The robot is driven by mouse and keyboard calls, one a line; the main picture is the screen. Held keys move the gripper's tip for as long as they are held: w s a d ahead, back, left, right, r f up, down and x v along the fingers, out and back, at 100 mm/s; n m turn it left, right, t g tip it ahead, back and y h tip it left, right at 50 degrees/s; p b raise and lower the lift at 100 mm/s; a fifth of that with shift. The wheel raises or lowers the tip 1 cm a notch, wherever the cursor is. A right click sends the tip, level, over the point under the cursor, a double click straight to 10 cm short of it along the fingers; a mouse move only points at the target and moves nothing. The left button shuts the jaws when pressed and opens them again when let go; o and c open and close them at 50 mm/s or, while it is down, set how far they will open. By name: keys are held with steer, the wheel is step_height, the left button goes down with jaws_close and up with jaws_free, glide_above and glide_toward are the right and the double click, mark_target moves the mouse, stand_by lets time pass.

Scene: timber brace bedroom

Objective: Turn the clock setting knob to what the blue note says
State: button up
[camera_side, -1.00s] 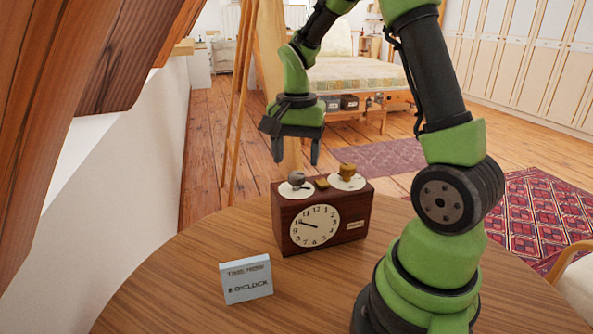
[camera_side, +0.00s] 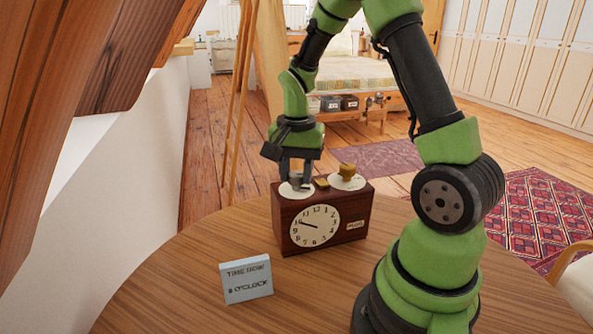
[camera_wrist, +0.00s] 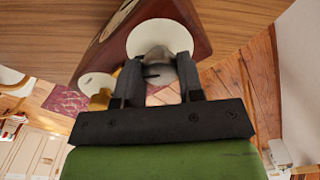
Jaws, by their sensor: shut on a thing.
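A dark wooden clock (camera_side: 286,236) with a round white dial stands on the table. Its hands point near the 9 and 10, though the small dial is hard to read exactly. A grey knob (camera_wrist: 158,56) sits on a white disc on the clock's top left. A brass knob (camera_side: 347,171) sits on a second white disc at the top right. My gripper (camera_side: 295,182) is lowered over the left disc, pointing down, shut on the grey knob; its fingers partly hide it. The blue note (camera_side: 246,280) stands in front of the clock and reads "TIME NOW 8 O'CLOCK".
The round wooden table (camera_side: 180,290) is clear around the clock and note. A small brass piece (camera_side: 321,184) lies between the two discs on the clock's top. A sloping timber brace (camera_side: 100,60) is at the left.

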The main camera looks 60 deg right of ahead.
mark_target(297, 174)
steer(key=n, duration=0.5)
steer(key=shift+n, duration=0.4)
steer(key=n, duration=0.5)
steer(key=shift+n, duration=0.4)
steer(key=o, duration=0.9)
steer(key=shift+o, duration=0.2)
step_height(297, 174, up, 10)
